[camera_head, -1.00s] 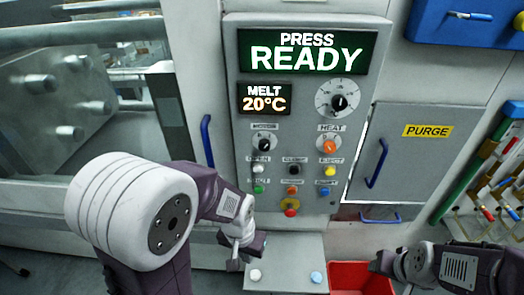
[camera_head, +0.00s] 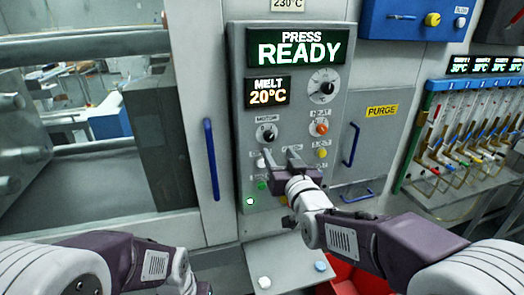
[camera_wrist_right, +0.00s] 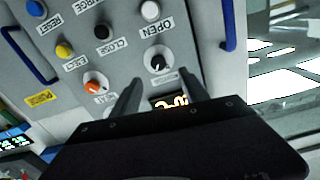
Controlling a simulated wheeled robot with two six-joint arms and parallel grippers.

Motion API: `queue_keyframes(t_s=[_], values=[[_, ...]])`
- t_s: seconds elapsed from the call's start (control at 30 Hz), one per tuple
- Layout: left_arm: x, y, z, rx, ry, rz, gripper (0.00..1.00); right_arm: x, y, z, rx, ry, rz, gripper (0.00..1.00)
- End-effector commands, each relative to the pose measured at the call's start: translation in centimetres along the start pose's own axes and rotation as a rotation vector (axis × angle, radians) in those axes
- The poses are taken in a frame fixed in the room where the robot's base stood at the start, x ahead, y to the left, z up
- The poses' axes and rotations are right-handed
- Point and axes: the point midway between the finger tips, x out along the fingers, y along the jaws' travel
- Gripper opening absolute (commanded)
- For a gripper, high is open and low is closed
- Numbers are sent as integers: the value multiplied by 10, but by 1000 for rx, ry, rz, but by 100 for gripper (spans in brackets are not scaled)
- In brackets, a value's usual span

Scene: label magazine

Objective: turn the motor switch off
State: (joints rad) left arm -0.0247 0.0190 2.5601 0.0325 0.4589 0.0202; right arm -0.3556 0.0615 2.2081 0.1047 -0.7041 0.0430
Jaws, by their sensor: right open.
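The motor switch (camera_head: 267,133) is a black knob under the MOTOR label, on the left of the grey control panel (camera_head: 240,110). In the wrist view, which is upside down, the black knob (camera_wrist_right: 158,61) shows just past my fingertips, near the gap between them. A white mark shows on it; its exact setting is hard to read. My right gripper (camera_head: 281,156) is open and empty, its fingers pointing at the panel just below the knob. In the wrist view, both fingers (camera_wrist_right: 162,84) stand apart, not visibly touching it. My left arm is at the lower left; its jaws are not visible.
The orange heat knob (camera_head: 319,129) and yellow eject button (camera_head: 321,153) are close on the right. My right gripper hides lower buttons. A blue handle (camera_head: 211,160) is left; a red bin (camera_head: 350,275) is below.

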Motion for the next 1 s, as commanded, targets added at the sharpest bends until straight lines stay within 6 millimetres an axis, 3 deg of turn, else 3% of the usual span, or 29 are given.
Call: queue_keyframes(t_s=[0.17,0.4,0.53,0.87,0.9,1.0], values=[[-8,0,-1,0,0,0,0,12,0,-2,-1,-4,1,52],[-27,0,-3,0,0,0,0,62,1,-3,-1,-5,2,52],[-33,1,-4,0,0,0,0,82,1,-3,0,-3,2,52],[-33,1,-4,0,0,0,0,91,1,0,0,-2,2,52],[-33,1,-4,0,0,0,0,91,1,0,0,-2,1,49],[-33,1,-4,0,0,0,0,90,1,0,0,-2,2,21]])
